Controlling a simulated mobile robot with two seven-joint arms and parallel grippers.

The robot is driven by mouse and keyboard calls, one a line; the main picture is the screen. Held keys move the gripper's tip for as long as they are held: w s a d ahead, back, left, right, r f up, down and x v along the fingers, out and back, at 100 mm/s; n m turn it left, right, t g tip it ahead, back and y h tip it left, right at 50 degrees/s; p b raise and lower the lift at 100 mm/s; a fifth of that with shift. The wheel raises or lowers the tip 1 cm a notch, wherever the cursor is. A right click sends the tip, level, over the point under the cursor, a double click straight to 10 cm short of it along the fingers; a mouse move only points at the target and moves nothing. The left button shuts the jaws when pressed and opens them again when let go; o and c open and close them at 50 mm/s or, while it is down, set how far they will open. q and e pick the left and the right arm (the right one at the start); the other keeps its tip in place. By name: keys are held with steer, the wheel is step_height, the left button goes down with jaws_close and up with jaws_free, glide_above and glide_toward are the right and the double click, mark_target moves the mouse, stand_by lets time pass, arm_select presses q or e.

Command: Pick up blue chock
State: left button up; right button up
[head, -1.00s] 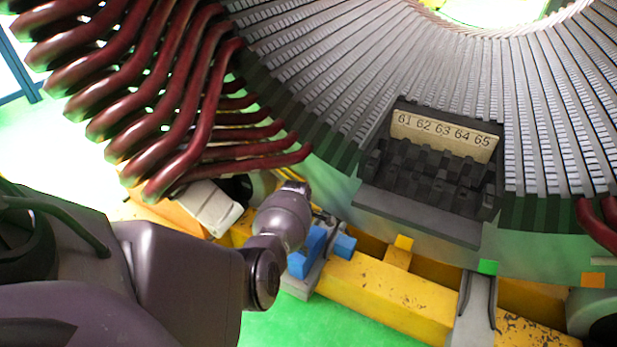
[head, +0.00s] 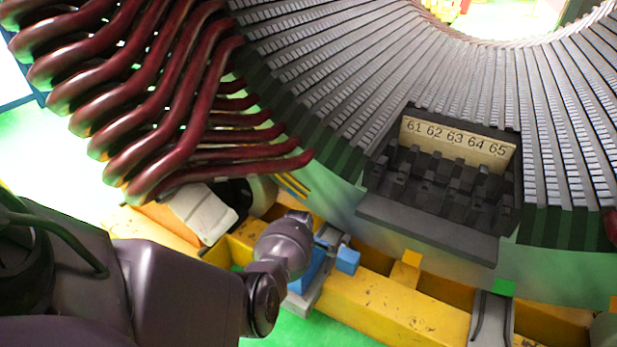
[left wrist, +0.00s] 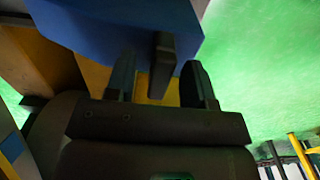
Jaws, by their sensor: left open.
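The blue chock (head: 347,260) sits in the grey holder on the yellow frame in the head view, partly hidden by my left wrist. In the left wrist view the blue chock (left wrist: 110,25) fills the upper left, and a dark tab (left wrist: 163,62) sticks out from it. My left gripper (left wrist: 157,72) is open, with one finger on each side of the tab. The fingers look apart from the tab; I cannot tell the depth. In the head view the left gripper (head: 325,242) is beside the chock, its fingers small and dark. My right gripper is not in view.
The stator (head: 335,110) with dark red coils (head: 165,120) stands close above my left arm. A dark numbered tray (head: 440,230) is fixed at its lower edge. The yellow frame (head: 385,305) runs below. Green floor (left wrist: 255,80) is open at the right of the left wrist view.

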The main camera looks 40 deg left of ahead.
arm_select(q)
steer(key=shift+r, duration=0.1)
steer(key=shift+c, duration=0.2)
jaws_close()
steer(key=shift+w+r, duration=0.1)
